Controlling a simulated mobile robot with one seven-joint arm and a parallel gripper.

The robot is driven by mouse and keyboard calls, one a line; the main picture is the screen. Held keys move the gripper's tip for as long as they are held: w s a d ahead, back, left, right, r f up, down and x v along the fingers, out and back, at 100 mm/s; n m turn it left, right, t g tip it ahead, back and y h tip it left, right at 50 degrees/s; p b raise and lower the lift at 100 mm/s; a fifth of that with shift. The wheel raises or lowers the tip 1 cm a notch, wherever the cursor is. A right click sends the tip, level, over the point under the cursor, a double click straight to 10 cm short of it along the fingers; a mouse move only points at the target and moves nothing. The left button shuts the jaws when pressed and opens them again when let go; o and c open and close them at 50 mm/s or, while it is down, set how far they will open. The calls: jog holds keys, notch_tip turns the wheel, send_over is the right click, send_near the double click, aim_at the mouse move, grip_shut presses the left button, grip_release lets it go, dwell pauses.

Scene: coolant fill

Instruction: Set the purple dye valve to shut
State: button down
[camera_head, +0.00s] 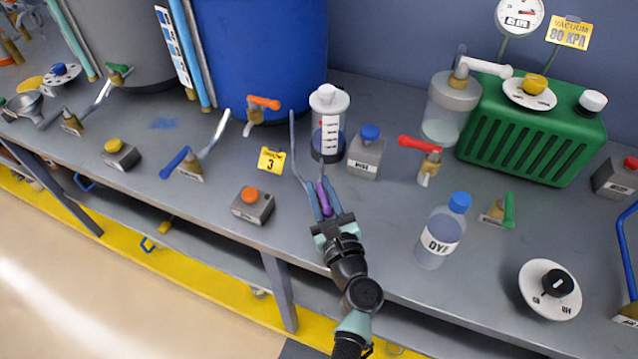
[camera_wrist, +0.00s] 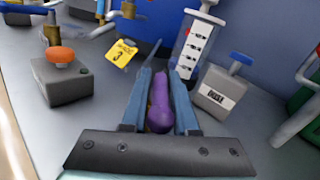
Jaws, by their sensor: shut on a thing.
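The purple dye valve's handle (camera_head: 323,198) is on the bench in front of the clear cylinder with the white cap. It also shows in the wrist view (camera_wrist: 160,104), lying lengthwise between the blue fingers. My gripper (camera_head: 320,191) is shut on this purple handle, with one finger on each side. The handle points along the fingers, away from the cylinder and toward my wrist. The valve's body and any label on it are hidden, so its setting cannot be read.
A grey box with a blue button (camera_head: 366,152) stands close to the right of my gripper. A grey box with an orange button (camera_head: 253,205) and a yellow tag marked 3 (camera_head: 271,160) are to the left. A DYE bottle (camera_head: 442,233) stands further right.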

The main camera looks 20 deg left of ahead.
jog(key=n+g+y, duration=0.1)
jog(key=n+g+y+b, duration=0.2)
jog(key=shift+w+d+g+y, duration=0.3)
jog(key=shift+a+r+n+g+y+b, duration=0.1)
jog(key=shift+n+g+y+b, duration=0.8)
jog(key=shift+n+g+b, duration=0.5)
jog(key=shift+g, duration=0.3)
jog(key=shift+r, duration=0.1)
jog(key=c, duration=0.8)
grip_release()
jog(key=shift+o, duration=0.2)
jog(key=shift+s, duration=0.1)
jog(key=v, duration=0.7)
jog(key=shift+d+f+p, duration=0.2)
jog(key=shift+p, duration=0.15)
